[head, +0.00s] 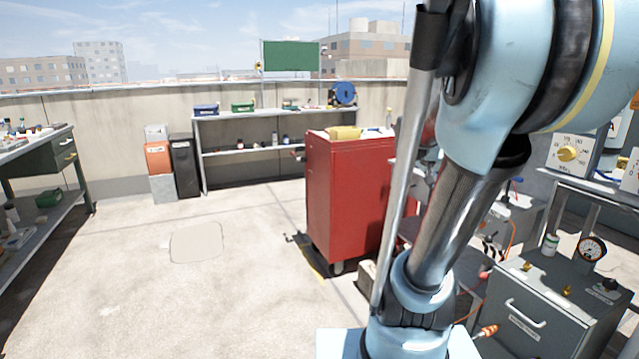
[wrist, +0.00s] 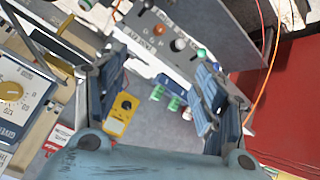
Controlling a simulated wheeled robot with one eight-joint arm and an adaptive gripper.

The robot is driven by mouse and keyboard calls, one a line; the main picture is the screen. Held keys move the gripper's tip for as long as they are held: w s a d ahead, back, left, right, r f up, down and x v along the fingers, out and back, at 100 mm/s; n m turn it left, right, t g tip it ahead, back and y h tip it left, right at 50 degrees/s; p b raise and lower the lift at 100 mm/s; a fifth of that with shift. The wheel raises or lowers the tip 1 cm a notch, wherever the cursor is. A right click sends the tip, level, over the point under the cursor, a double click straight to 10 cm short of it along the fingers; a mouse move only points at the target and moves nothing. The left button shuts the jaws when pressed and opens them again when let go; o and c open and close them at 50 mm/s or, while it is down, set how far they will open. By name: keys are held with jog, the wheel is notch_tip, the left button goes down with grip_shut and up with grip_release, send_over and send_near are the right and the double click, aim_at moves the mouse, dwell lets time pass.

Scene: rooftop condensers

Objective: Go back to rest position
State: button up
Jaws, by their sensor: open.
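My gripper (wrist: 158,100) shows in the wrist view with its two blue-padded fingers spread apart. It is open, and nothing is seen held between the fingers. A yellow meter with a black dial (wrist: 121,114) lies on the grey surface beyond the left finger. Small green-and-white items (wrist: 172,101) and a blue item (wrist: 170,82) lie beyond the gap between the fingers. In the head view my arm fills the right side, and the gripper cannot be made out there.
A red tool cabinet (head: 335,195) stands left of my arm. A grey drawer unit (head: 535,310) with a gauge (head: 591,249) and a dial box (head: 571,153) are at right. A shelf (head: 255,117) lines the back wall. A workbench (head: 40,165) stands left. The middle floor is clear.

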jog(key=s+a+f+n+g+y, duration=0.2)
jog(key=s+a+f+n+y, duration=0.6)
jog(key=s+a+f, duration=0.8)
jog(key=s+a, duration=0.1)
jog(key=a, duration=0.2)
jog(key=shift+a, duration=0.4)
